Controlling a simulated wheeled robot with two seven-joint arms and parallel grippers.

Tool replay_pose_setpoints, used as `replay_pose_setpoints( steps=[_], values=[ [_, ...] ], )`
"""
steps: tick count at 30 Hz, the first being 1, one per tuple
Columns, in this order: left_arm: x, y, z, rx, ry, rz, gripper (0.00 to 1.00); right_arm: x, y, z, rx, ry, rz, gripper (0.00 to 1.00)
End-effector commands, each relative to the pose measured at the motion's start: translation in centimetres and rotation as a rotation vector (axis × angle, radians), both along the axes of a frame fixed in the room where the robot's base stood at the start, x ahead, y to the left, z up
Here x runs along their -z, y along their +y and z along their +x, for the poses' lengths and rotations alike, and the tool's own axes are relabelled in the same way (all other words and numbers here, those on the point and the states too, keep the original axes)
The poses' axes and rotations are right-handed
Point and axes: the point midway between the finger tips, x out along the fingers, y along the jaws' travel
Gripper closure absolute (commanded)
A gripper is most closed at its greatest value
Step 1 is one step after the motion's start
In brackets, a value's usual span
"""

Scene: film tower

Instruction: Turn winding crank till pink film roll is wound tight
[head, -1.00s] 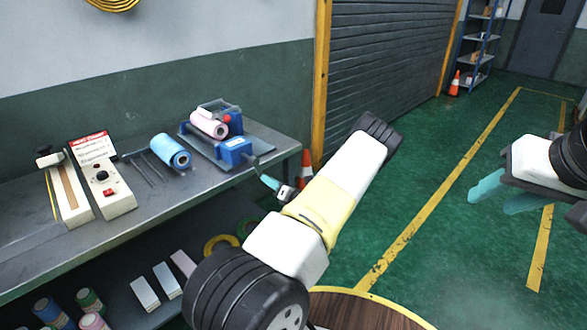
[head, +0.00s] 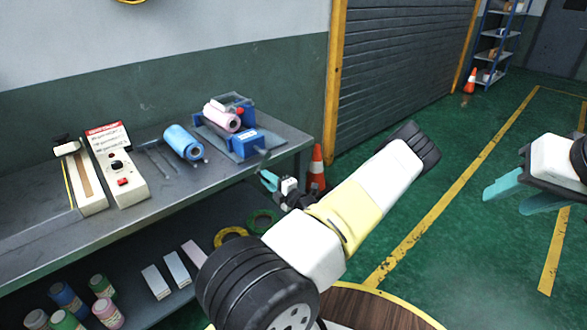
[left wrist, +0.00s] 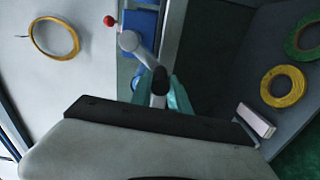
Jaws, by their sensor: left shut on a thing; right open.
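The pink film roll (head: 222,116) lies in the blue winder (head: 243,142) at the right end of the bench. Whether it is tight cannot be told. The grey winding crank (left wrist: 136,46) shows in the left wrist view, its arm slanting down to a dark handle (left wrist: 159,80) between my left gripper's teal fingers (left wrist: 161,92). My left gripper (head: 269,181) is shut on that handle, just off the bench's right end; in the head view the handle is mostly hidden. My right gripper (head: 516,192) is open and empty over the green floor at the right.
A blue roll (head: 183,142), tools and a white control box (head: 118,165) stand on the bench (head: 200,195). Boxes, jars and a yellow ring (head: 231,236) are on the lower shelf. An orange cone (head: 317,168) stands beyond the bench end.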

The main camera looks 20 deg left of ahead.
Motion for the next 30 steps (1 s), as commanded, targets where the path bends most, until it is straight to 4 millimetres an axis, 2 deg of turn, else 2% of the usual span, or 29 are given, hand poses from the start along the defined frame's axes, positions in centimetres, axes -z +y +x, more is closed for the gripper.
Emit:
replay_pose_setpoints(
  steps=[6, 15, 30],
  values=[
    [-0.8, 0.3, -0.9, -0.001, 0.167, 0.067, 1.00, 0.0, 0.0, 0.0, 0.000, 0.000, 0.000, 0.57],
    [-1.8, 0.6, -1.6, -0.001, 0.321, 0.131, 1.00, 0.0, 0.0, 0.0, 0.000, 0.000, 0.000, 0.57],
    [-2.2, 0.7, -1.8, 0.000, 0.386, 0.158, 1.00, 0.0, 0.0, 0.0, 0.000, 0.000, 0.000, 0.57]
  ],
)
